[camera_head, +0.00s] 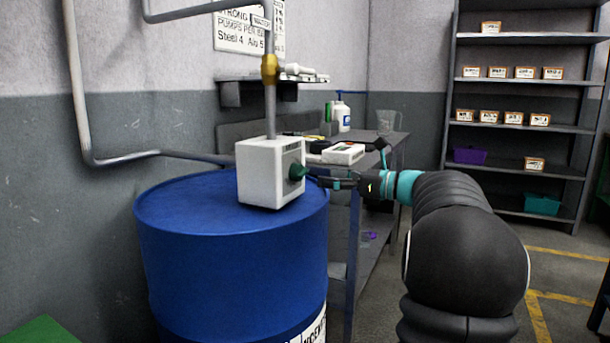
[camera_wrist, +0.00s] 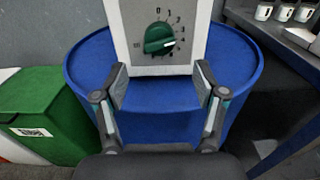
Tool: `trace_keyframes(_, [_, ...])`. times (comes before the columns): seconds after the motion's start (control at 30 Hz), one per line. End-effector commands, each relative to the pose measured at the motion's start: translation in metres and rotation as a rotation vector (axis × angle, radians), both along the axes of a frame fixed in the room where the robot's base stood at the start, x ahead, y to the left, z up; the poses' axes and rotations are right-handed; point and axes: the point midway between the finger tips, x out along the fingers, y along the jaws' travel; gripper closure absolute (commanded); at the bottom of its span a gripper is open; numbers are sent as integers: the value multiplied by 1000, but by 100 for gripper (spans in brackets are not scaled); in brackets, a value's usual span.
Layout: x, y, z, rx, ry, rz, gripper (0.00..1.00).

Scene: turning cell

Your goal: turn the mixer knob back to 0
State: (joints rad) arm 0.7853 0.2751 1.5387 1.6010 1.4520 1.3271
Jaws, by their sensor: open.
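The mixer is a white box (camera_head: 262,185) on top of a blue drum. Its green knob (camera_head: 298,171) is on the face towards my arm. In the wrist view the knob (camera_wrist: 159,39) sits on a dial, with 0 at the top and higher numbers running down the right. The knob's pale mark points right, among the higher numbers, away from 0; the exact number is too small to read surely. My gripper (camera_wrist: 161,74) is open and empty. Its fingertips are spread wider than the knob and appear just below it in the wrist view, apart from it.
The blue drum (camera_head: 230,250) stands under the mixer, with a pipe (camera_head: 270,105) rising from the box. A workbench (camera_head: 385,150) with bottles and a box is behind my gripper. A green bin (camera_wrist: 40,115) stands left of the drum.

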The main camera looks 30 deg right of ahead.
Motion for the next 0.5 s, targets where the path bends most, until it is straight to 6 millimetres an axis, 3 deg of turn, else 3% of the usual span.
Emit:
trace_keyframes(0.2, [32,26,0,0,0,3,29])
trace_keyframes(0.5, [55,43,0,-1,0,1,29])
